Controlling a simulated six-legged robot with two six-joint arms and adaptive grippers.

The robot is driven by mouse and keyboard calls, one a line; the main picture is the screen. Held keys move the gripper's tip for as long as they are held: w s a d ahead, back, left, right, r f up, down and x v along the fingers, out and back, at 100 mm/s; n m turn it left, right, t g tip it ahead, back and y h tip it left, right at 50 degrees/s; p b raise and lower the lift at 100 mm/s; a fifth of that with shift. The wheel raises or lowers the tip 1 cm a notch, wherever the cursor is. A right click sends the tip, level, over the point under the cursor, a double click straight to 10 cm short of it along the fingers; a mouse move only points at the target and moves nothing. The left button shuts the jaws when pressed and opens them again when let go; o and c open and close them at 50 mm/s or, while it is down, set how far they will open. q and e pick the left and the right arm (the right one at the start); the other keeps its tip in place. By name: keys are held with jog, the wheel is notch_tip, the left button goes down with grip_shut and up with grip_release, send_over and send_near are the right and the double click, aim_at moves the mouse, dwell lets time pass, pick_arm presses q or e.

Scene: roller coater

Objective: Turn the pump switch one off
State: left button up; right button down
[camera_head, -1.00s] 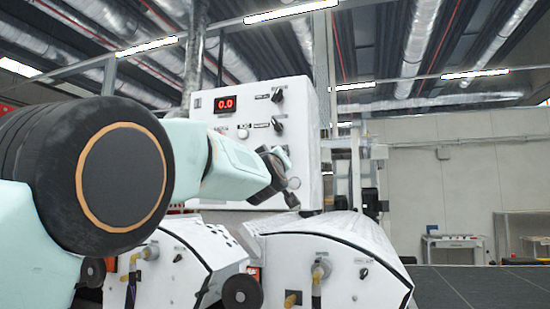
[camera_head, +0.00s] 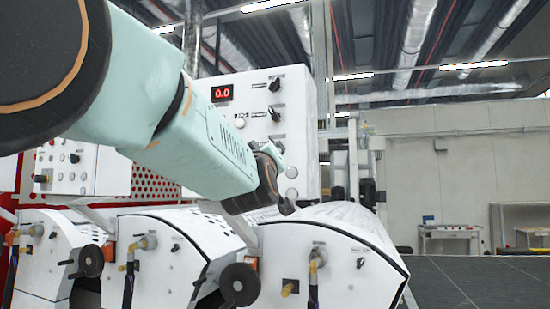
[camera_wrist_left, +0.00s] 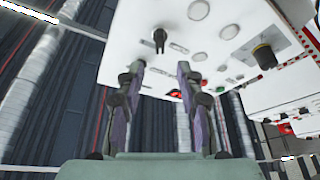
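A white control panel (camera_head: 248,103) stands upright ahead, with a red display (camera_head: 221,93) reading 0.0. Two black rotary switches, an upper one (camera_head: 274,84) and a lower one (camera_head: 274,113), are on its right side. Their labels are too small to read, so I cannot tell which is pump switch one. My left arm crosses in front of the panel, hiding its lower part; its fingers are mostly hidden in the head view. In the left wrist view my left gripper (camera_wrist_left: 160,72) is open and empty, fingers apart. A black switch (camera_wrist_left: 160,38) shows beyond the fingertips, not touched. My right gripper is not in view.
White roller housings (camera_head: 325,255) with fittings and black handwheels (camera_head: 240,284) lie below the arm. Another control box (camera_head: 80,167) stands at the left. The dark floor at the right is open, with a side table (camera_head: 450,235) far back.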

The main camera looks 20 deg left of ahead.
pick_arm(q)
jog(key=v, duration=0.2)
jog(key=shift+s+d, duration=0.1)
jog(key=shift+s, duration=0.3)
jog(key=shift+w+f, duration=0.1)
jog(key=shift+w, duration=0.05)
jog(key=shift+s, duration=0.2)
notch_tip(320, 180, down, 44)
jog(key=s+a+m+g+h+b, duration=0.3)
jog(key=m+g+b, duration=0.2)
jog(key=m+g, duration=0.25)
jog(key=s+f+g+b, duration=0.1)
jog(key=s+f+g, duration=0.15)
jog(key=f, duration=0.45)
jog(key=s+f+g+b, duration=0.15)
jog(key=s+f, duration=0.25)
jog(key=f, duration=0.4)
jog(key=s+f+g+b, duration=0.9)
jog(key=s+f+g, duration=0.1)
jog(key=s+f, duration=2.4)
jog(key=shift+s+m+h+b, duration=0.3)
jog(key=shift+s+m+h, duration=0.1)
jog(key=shift+s, duration=0.55)
